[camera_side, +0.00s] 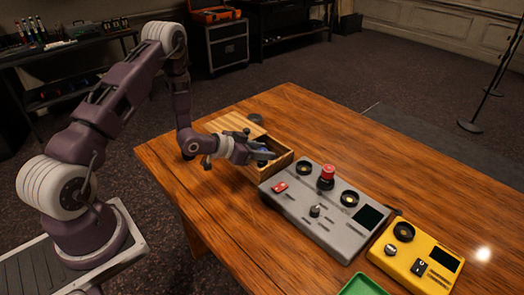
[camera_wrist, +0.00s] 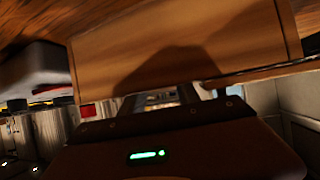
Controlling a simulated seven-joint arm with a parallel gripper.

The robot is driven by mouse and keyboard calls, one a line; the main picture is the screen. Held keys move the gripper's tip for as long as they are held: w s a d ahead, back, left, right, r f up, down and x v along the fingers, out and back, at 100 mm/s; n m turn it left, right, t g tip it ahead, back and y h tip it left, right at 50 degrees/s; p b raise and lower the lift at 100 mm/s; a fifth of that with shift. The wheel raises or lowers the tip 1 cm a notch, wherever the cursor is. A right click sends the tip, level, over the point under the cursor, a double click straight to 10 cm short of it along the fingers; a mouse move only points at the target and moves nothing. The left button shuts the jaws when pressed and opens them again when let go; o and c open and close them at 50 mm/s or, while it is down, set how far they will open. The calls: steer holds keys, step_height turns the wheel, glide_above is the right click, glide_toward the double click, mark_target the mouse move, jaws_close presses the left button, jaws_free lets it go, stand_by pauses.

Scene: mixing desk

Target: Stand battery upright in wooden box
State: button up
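The wooden box (camera_side: 283,165) stands on the table in the side view, with a lighter wooden lid (camera_side: 238,127) over its far-left part and its near-right part open. My gripper (camera_side: 264,153) is at the open part, with its fingers low at or just over the rim. A small bluish patch shows at the fingers; I cannot tell if it is the battery. In the wrist view a broad wooden face (camera_wrist: 180,50) carries the gripper's shadow, and the fingers (camera_wrist: 157,99) are mostly hidden behind the gripper body. No battery can be made out clearly.
A grey control panel (camera_side: 335,215) with knobs and a red cylinder (camera_side: 327,173) stands right of the box. A yellow device (camera_side: 415,253) and a green tray (camera_side: 363,286) are nearer the front. A dark round object (camera_side: 255,118) lies behind the box. The table's far right is clear.

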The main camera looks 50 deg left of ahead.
steer(key=shift+r, duration=0.2)
steer(key=v, duration=1.2)
steer(key=s+d+r+n+g+y, duration=0.1)
steer(key=s+d+r+g+y, duration=0.15)
steer(key=r, duration=0.55)
steer(key=s+d+r+g+y, duration=0.1)
steer(key=s+r+g+y, duration=0.15)
steer(key=r, duration=0.65)
steer(key=s+d+r+h, duration=0.1)
steer(key=s+d+r, duration=0.1)
steer(key=s+d, duration=0.3)
steer(key=s+d+r+n+g+h, duration=0.1)
steer(key=s+d, duration=0.4)
steer(key=s, duration=0.8)
steer(key=shift+d+r+h, duration=0.25)
steer(key=shift+r+h, duration=0.05)
steer(key=shift+r, duration=0.4)
